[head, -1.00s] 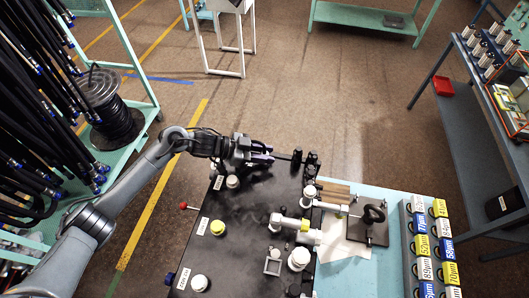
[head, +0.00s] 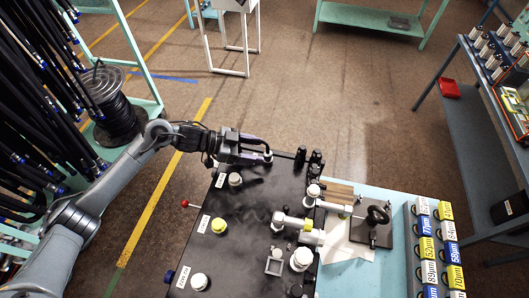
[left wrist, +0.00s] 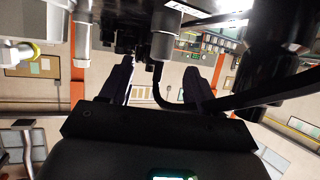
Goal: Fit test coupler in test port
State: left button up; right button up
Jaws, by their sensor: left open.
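My left gripper (head: 262,153) is over the far left part of the black bench top (head: 255,215). Its fingers are open and point right. A small pale fitting (head: 268,156) shows at the fingertips. In the left wrist view my left gripper (left wrist: 158,78) has its two dark fingers apart. A grey cylinder (left wrist: 162,45) with a thin black lead shows between them, and contact cannot be told. White round fittings (head: 235,179) and a yellow-capped fitting (head: 219,225) stand on the bench top. I cannot tell which pieces are the test coupler and test port. My right gripper is out of view.
Pale pipe fittings with a yellow band (head: 305,230) lie across the bench's right side. A vice-like tool with a black handwheel (head: 378,214) stands beside them. Labelled bins (head: 424,252) are at the right. Hanging black hoses and a cable reel (head: 112,115) are at the left.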

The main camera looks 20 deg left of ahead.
pick_arm(q)
jog(key=b+v, duration=0.1)
jog(key=v, duration=0.4)
jog(key=shift+a, duration=0.1)
jog(key=shift+s+a+r, duration=0.25)
jog(key=shift+a+r, duration=0.05)
jog(key=shift+a, duration=0.1)
